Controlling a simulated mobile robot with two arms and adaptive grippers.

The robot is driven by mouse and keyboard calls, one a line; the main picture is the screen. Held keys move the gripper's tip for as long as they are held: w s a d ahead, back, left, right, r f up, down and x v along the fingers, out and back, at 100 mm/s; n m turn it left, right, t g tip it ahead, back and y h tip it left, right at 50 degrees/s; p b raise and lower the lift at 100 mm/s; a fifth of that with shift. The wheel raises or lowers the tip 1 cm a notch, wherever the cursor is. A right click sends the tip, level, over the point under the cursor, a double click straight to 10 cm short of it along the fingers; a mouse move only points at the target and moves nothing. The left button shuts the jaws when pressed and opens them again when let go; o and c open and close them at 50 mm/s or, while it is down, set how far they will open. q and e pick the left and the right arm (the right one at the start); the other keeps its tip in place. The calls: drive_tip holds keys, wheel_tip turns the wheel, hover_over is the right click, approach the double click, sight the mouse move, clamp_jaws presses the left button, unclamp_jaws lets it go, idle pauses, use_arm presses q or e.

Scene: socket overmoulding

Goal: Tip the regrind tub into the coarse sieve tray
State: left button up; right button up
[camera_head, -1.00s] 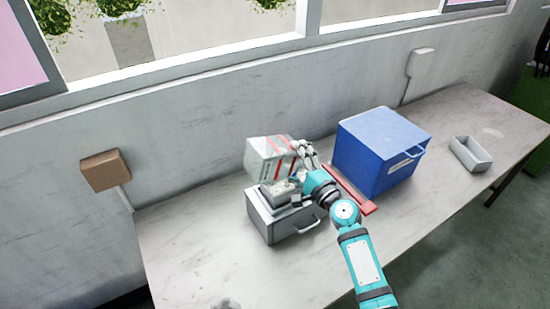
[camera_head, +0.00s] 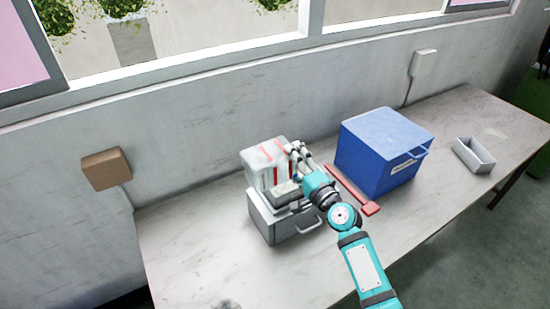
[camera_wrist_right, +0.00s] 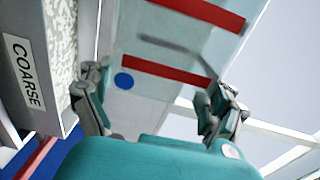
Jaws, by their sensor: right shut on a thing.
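The whitish tub with red stripes (camera_head: 263,158) is in my right gripper (camera_head: 297,160), tilted just above and behind the coarse sieve tray (camera_head: 287,204). In the right wrist view the tub (camera_wrist_right: 170,45) fills the upper middle, with red bands and a blue dot, between the fingers of the gripper (camera_wrist_right: 158,97). The tray's wall with its COARSE label (camera_wrist_right: 24,72) shows at the left, with pale speckled granules (camera_wrist_right: 62,40) inside. The tub's mouth and contents are hidden. My left gripper is not in view.
The tray sits on a grey box with a handle (camera_head: 285,231). A red bar (camera_head: 352,190) and a blue handled box (camera_head: 375,155) lie to the right. A small white tray (camera_head: 476,163) stands farther right.

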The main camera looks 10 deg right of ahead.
sight(274, 182)
drive_tip(key=shift+s+a+f+n+b, duration=0.1)
drive_tip(key=shift+a+f+n+b, duration=0.15)
drive_tip(key=shift+n, duration=0.55)
drive_tip(key=shift+s+a+r+n, duration=0.1)
drive_tip(key=shift+a+n, duration=0.15)
drive_tip(key=shift+n, duration=0.45)
drive_tip(key=shift+s+a+f+n, duration=0.15)
drive_tip(key=shift+s+a+n, duration=0.15)
drive_tip(key=shift+a+n, duration=0.45)
drive_tip(key=shift+s+a+f+n, duration=0.15)
drive_tip(key=shift+s+a+n, duration=0.1)
drive_tip(key=shift+a+n, duration=0.45)
drive_tip(key=shift+d, duration=0.2)
drive_tip(key=shift+s+a+f+n+p, duration=0.2)
drive_tip(key=shift+s+a+n+p, duration=0.1)
drive_tip(key=shift+a+n, duration=0.35)
drive_tip(key=shift+s+a+f+n+p, duration=0.15)
drive_tip(key=shift+a+n+p, duration=0.15)
drive_tip(key=shift+a+n, duration=0.25)
drive_tip(key=shift+s+a+f+n, duration=0.15)
drive_tip(key=shift+a+n, duration=0.25)
drive_tip(key=shift+n, duration=0.15)
